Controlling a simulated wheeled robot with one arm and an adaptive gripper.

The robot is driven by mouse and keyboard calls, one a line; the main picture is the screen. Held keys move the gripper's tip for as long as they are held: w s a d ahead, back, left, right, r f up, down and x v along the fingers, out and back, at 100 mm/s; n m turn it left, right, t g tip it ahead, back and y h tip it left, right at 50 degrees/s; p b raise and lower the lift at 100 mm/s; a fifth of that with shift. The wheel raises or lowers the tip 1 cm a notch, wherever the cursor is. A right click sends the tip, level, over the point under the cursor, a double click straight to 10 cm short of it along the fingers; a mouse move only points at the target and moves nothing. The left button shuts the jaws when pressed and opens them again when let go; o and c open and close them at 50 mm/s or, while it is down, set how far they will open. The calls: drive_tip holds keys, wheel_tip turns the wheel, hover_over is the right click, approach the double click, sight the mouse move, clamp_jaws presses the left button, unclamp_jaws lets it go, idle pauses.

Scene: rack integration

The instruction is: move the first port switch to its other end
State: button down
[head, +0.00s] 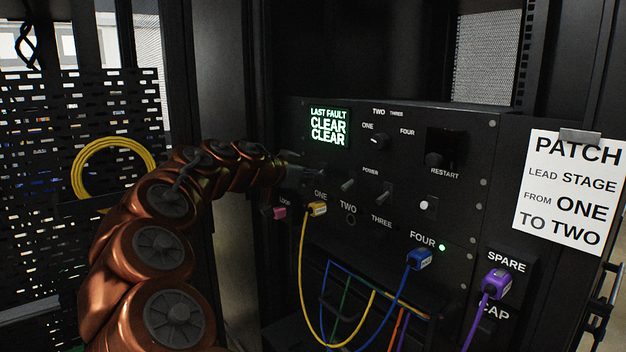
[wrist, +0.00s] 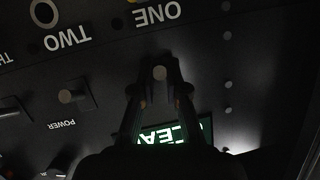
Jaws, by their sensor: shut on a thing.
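The first port switch (wrist: 159,73) is a small dark toggle with a round light tip, in line with the ONE label in the upside-down wrist view. My gripper (wrist: 160,88) has its two fingers closed around it near the tip. In the head view my gripper (head: 308,178) reaches the black panel (head: 455,205) from the left, above the ONE label, and hides most of this switch. Which end the switch sits at is hard to tell.
More toggles (head: 348,184) stand close to the right of my gripper. A yellow plug (head: 317,209) and a pink plug (head: 280,212) sit just below. A blue plug (head: 419,259) is at FOUR beside a green light. A lit display (head: 328,127) reads CLEAR above.

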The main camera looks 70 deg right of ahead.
drive_tip(key=c, duration=1.2)
unclamp_jaws()
drive_tip(key=v, duration=1.2)
